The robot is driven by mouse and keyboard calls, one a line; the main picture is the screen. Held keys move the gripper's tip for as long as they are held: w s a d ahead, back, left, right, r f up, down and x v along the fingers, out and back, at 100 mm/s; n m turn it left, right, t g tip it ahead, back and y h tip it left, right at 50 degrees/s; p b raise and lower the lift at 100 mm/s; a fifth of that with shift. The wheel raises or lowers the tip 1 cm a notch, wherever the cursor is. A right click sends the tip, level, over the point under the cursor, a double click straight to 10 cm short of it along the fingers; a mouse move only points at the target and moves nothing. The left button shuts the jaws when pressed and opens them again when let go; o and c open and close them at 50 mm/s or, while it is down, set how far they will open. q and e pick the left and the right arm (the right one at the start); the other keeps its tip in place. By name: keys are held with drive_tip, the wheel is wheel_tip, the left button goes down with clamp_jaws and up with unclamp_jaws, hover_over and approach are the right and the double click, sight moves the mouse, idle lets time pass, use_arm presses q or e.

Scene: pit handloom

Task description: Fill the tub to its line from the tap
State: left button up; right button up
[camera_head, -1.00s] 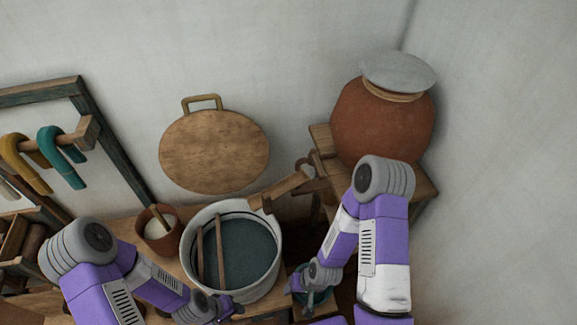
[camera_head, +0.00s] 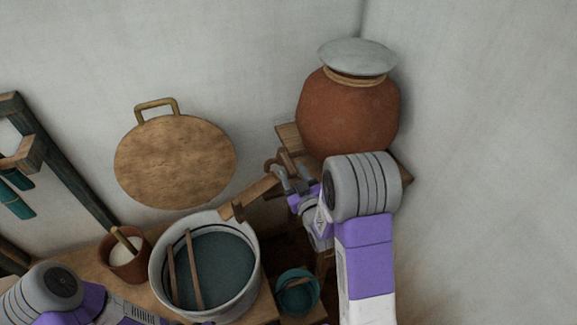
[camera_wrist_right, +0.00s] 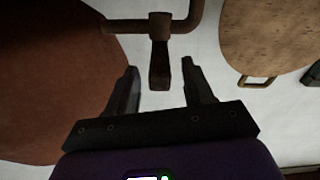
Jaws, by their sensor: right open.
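The tub (camera_head: 254,262) is pale and round, with dark bluish water (camera_head: 222,268) inside and a dark line around its inner wall above the water. Two wooden sticks (camera_head: 193,270) lie across its left part. A wooden trough (camera_head: 252,195) runs from near the tap (camera_head: 272,162) down to the tub's rim. My right gripper (camera_head: 288,180) is beside the tap. In the right wrist view the tap's brown handle (camera_wrist_right: 160,65) points between the open fingers (camera_wrist_right: 160,88), apart from both. My left arm shows at the lower left; its gripper is out of view.
A clay jar (camera_head: 345,115) with a grey lid stands on a wooden stand behind my right arm. A teal bucket (camera_head: 298,292) is right of the tub, and a small brown pot (camera_head: 125,262) left of it. A round wooden lid (camera_head: 175,160) leans on the wall.

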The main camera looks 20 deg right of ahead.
sight(289, 165)
drive_tip(key=shift+w+d, duration=0.1)
drive_tip(key=shift+w, duration=1.9)
clamp_jaws()
